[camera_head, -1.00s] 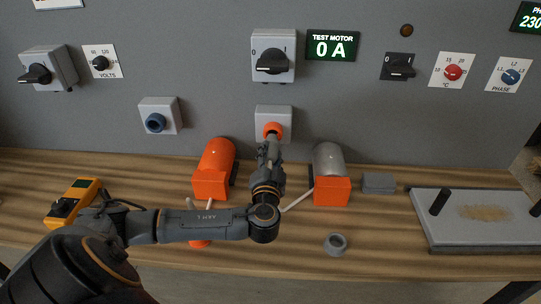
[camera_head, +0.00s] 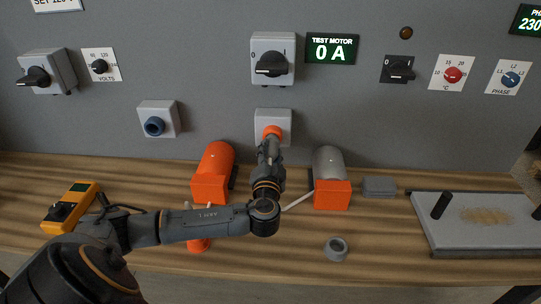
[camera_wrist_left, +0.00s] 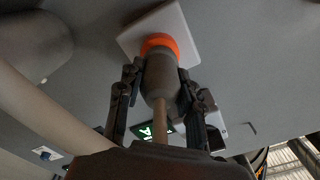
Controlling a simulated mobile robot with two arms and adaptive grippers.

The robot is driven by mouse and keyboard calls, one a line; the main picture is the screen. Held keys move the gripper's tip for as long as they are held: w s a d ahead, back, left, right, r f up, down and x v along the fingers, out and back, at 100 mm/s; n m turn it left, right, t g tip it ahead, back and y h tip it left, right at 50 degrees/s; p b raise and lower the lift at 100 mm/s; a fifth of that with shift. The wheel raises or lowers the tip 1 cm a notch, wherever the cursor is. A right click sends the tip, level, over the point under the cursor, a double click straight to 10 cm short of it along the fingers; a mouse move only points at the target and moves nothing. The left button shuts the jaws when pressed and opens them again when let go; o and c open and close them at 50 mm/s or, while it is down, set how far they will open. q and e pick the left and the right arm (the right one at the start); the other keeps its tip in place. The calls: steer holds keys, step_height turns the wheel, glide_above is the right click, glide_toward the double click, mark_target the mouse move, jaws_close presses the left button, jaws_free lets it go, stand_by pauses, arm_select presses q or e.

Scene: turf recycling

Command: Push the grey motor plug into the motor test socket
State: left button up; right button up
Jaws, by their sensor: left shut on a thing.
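The motor test socket is a light grey wall box (camera_head: 283,117) with an orange ring (camera_head: 272,131), below the TEST MOTOR display (camera_head: 331,48), which reads 0 A. My left gripper (camera_head: 270,150) is in front of it, pointing at the panel. In the wrist view, the left gripper (camera_wrist_left: 158,88) is shut on the grey motor plug (camera_wrist_left: 160,78), with a finger on each side. The plug's front end meets the orange ring (camera_wrist_left: 159,42), lined up with it. How deep it sits is hidden. A pale cable (camera_wrist_left: 165,118) runs back from the plug. My right gripper is out of view.
An orange motor (camera_head: 213,175) and a grey-and-orange motor (camera_head: 331,180) stand either side of my arm. A grey ring-shaped part (camera_head: 336,249) lies in front. A yellow meter (camera_head: 70,207) is left, a grey board (camera_head: 480,228) right.

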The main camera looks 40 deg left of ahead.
arm_select(q)
steer(key=shift+b+x, duration=0.3)
steer(key=shift+x, duration=0.45)
steer(key=o, duration=1.3)
steer(key=shift+w, duration=0.1)
steer(key=v, duration=1.2)
